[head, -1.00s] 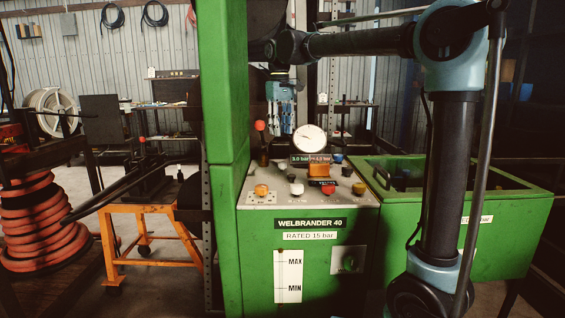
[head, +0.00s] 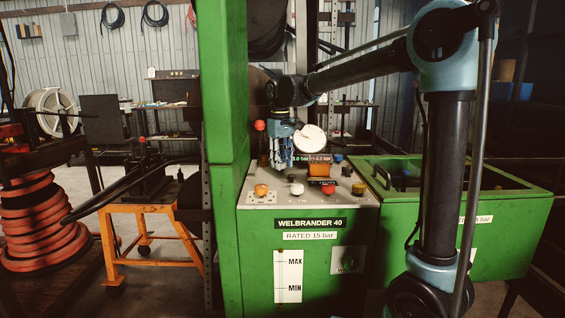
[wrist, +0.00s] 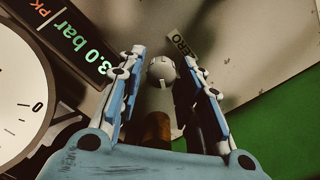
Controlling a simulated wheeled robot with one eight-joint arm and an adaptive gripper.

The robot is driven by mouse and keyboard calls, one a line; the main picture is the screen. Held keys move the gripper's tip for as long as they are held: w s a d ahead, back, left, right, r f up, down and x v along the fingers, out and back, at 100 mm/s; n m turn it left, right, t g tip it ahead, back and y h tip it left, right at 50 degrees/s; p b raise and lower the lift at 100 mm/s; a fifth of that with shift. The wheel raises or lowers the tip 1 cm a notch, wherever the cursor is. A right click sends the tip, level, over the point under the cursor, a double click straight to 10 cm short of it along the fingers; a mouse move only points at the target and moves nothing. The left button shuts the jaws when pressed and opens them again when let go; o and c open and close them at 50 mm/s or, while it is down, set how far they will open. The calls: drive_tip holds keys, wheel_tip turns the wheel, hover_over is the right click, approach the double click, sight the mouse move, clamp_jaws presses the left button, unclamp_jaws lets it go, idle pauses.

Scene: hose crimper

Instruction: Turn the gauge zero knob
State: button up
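The gauge zero knob (wrist: 162,72) is a small pale round knob with dark marks, beside a label reading ZERO (wrist: 182,43). It shows in the wrist view between the two fingers of my gripper (wrist: 164,60). Gaps show on both sides of it, and I cannot tell its exact depth from the fingertips. In the head view my gripper (head: 280,162) points down over the back left of the panel, left of the gauge (head: 313,139). The gauge dial also fills the left edge of the wrist view (wrist: 20,115). My gripper is open and empty.
The panel top (head: 255,199) carries an orange knob (head: 261,190), a white knob (head: 296,188), an orange block (head: 322,181) and other knobs. A red-ball lever (head: 260,126) stands close left of my gripper. A digital display (wrist: 75,40) is near the left finger. A green column (head: 225,120) rises at left.

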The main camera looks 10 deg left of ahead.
drive_tip(key=shift+c, duration=0.3)
clamp_jaws()
drive_tip(key=c, duration=0.7)
unclamp_jaws()
drive_tip(key=shift+m, duration=0.6)
drive_tip(key=o, duration=0.8)
drive_tip(key=shift+c, duration=0.2)
wheel_tip(320, 180, up, 12)
